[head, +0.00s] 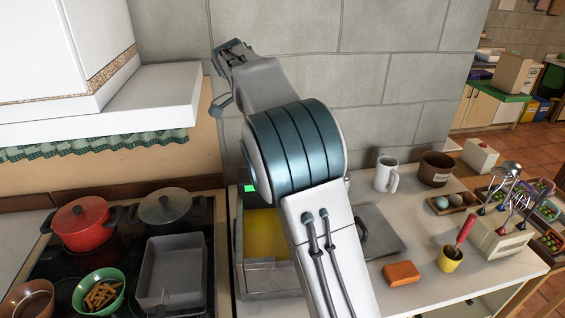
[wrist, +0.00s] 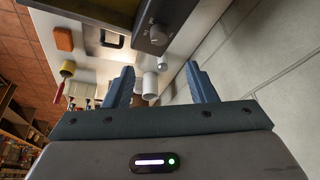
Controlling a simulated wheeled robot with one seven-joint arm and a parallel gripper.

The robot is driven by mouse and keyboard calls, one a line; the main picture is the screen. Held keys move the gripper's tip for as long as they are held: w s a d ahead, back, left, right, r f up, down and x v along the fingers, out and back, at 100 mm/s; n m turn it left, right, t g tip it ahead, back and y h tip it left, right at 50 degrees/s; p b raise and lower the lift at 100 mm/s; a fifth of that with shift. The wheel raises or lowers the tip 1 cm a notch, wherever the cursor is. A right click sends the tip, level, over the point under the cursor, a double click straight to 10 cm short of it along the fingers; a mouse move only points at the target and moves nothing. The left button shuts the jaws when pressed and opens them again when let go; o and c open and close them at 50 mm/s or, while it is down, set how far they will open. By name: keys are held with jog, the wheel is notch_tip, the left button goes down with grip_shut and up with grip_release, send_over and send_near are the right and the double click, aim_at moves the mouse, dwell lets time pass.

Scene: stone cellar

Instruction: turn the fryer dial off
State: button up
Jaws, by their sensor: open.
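The fryer (head: 270,278) is a grey metal box with yellow oil, partly hidden behind my arm in the head view. A small green light (head: 250,188) glows at its back. In the wrist view, the dial (wrist: 158,35) is a round grey knob on a dark panel with small markings I cannot read. My gripper (wrist: 160,69) is open and empty, with its two blue fingers spread. The dial lies beyond the fingertips in the picture, apart from them.
The hob with a red pot (head: 80,222), a grey tray (head: 168,275) and a green bowl (head: 99,292) stands at left. A white mug (head: 386,174), an orange block (head: 401,273) and a yellow cup (head: 449,260) stand at right. A stone wall (head: 400,60) rises behind.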

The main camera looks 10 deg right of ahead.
jog(key=p+x, duration=0.2)
jog(key=x, duration=1.1)
jog(key=shift+d+f+p, duration=0.1)
jog(key=shift+f+p, duration=0.1)
jog(key=shift+p, duration=0.2)
jog(key=c, duration=1)
